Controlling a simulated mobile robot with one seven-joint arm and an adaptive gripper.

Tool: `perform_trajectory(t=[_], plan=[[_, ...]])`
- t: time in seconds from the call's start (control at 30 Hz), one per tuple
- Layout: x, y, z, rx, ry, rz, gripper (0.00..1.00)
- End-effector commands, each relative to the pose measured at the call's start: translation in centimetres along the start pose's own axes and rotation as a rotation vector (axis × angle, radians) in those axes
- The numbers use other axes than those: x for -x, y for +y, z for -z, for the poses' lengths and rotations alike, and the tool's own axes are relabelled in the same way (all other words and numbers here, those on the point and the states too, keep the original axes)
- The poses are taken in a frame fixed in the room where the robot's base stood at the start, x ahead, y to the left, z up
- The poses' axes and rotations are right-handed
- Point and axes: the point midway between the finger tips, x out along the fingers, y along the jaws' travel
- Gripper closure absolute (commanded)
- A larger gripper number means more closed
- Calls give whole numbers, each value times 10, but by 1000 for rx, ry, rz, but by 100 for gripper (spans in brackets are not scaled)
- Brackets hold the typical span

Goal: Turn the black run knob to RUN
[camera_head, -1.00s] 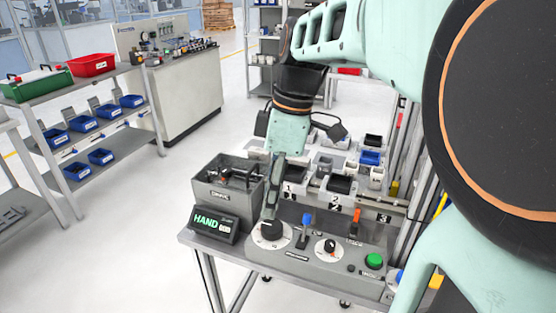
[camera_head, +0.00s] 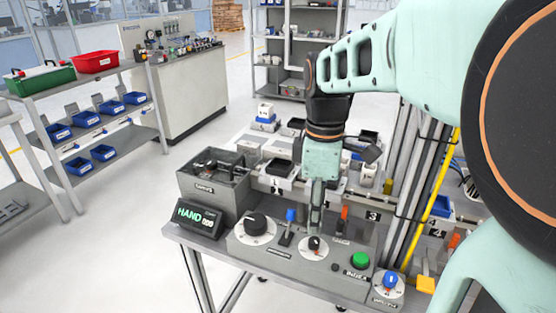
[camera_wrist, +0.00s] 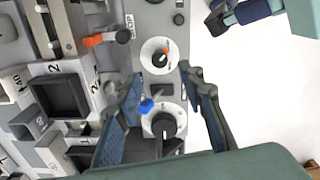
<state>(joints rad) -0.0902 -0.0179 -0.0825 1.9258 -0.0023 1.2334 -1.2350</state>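A large black knob (camera_head: 255,224) on a white dial sits at the left of the grey control panel (camera_head: 279,254). It also shows in the wrist view (camera_wrist: 163,126). A smaller black knob (camera_head: 314,243) with a red-orange mark sits to its right on another white dial, and shows in the wrist view (camera_wrist: 160,59). Labels are too small to read, so I cannot tell which is the run knob. My gripper (camera_head: 315,228) points down over the smaller knob. In the wrist view my gripper (camera_wrist: 164,80) has its fingers spread apart, with nothing between them gripped.
A blue-tipped lever (camera_head: 290,216) stands between the knobs, an orange lever (camera_head: 345,212) behind right. A green button (camera_head: 360,260) and a blue knob (camera_head: 390,280) lie further right. A display (camera_head: 196,217) reads HAND. A grey bin (camera_head: 213,190) stands behind it.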

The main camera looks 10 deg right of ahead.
Motion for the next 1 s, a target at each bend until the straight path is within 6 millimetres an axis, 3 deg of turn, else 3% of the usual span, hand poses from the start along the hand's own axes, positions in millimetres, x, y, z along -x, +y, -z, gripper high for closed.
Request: perform_trajectory(t=[0.1,0.33,0.77,1.0], plan=[[-27,-1,0,0,-1,4,64],[-59,-1,0,0,0,2,64],[-68,0,0,0,1,0,64],[-68,0,0,0,1,0,91]])
